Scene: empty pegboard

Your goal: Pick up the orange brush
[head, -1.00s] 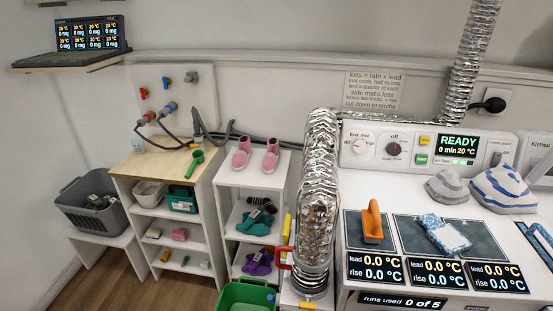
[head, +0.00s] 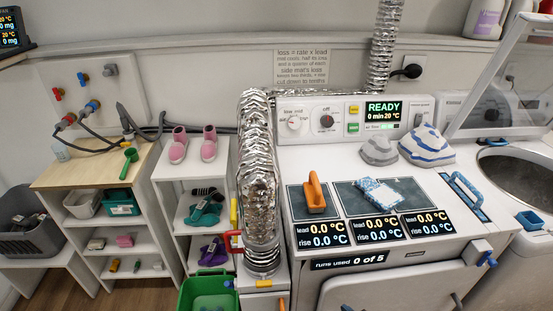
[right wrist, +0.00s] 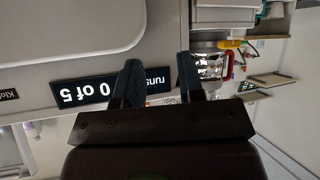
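The orange brush (head: 315,193) lies on the left dark pad on top of the white machine, its orange handle upward, in the head view. A blue-and-white patterned cloth-like item (head: 378,191) lies on the pad to its right. My right gripper (right wrist: 160,80) shows in the right wrist view, its two dark fingers apart with nothing between them. It is beside the machine's front, near the "runs used" display (right wrist: 100,90). The brush cannot be made out in that view. Neither gripper shows in the head view.
A silver foil duct (head: 258,185) stands just left of the pads. A blue handle (head: 465,190) is at the right. A green bin (head: 207,290) stands low at the left.

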